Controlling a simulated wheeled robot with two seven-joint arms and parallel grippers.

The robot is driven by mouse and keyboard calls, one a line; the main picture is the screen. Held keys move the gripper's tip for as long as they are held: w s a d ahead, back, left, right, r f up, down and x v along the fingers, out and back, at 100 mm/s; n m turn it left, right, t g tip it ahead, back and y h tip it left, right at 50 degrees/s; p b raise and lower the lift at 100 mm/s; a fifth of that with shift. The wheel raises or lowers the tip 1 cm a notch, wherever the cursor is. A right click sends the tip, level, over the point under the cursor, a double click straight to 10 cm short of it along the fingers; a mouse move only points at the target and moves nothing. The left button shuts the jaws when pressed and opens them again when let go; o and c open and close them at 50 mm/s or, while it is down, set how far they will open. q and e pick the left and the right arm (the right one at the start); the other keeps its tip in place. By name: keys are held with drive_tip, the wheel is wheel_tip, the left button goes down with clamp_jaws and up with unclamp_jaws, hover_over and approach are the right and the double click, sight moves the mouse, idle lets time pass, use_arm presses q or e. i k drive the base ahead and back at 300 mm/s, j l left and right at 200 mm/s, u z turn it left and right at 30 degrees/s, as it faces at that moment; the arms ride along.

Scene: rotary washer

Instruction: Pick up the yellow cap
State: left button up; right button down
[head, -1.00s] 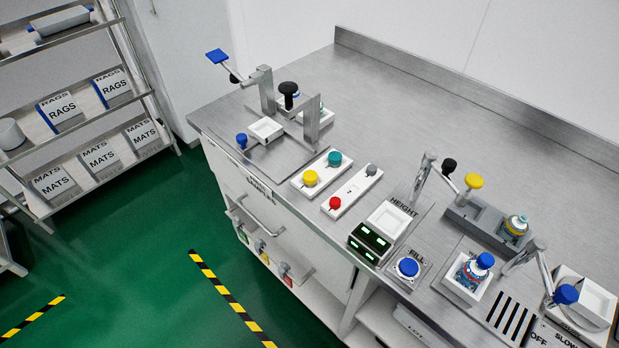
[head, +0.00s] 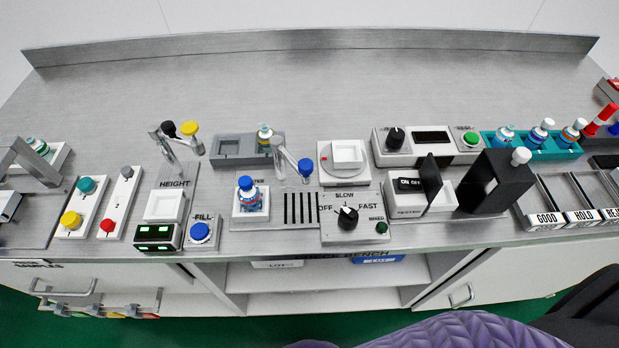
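A round yellow cap (head: 70,220) sits on a white two-place block (head: 79,209) near the front left of the steel bench. A teal round piece (head: 86,185) sits behind it on the same block. Another yellow round top (head: 189,129) is on the lever assembly behind the HEIGHT station; I cannot tell whether it is a cap or a knob. Neither of my grippers is in view.
Right of the block is a white strip with a red button (head: 107,225) and a grey knob. Then come the HEIGHT station (head: 164,207), a blue FILL button (head: 200,231) and a blue-capped bottle (head: 247,194). The bench's back (head: 310,85) is clear.

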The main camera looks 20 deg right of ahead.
sight(71, 219)
drive_tip(key=u, duration=1.25)
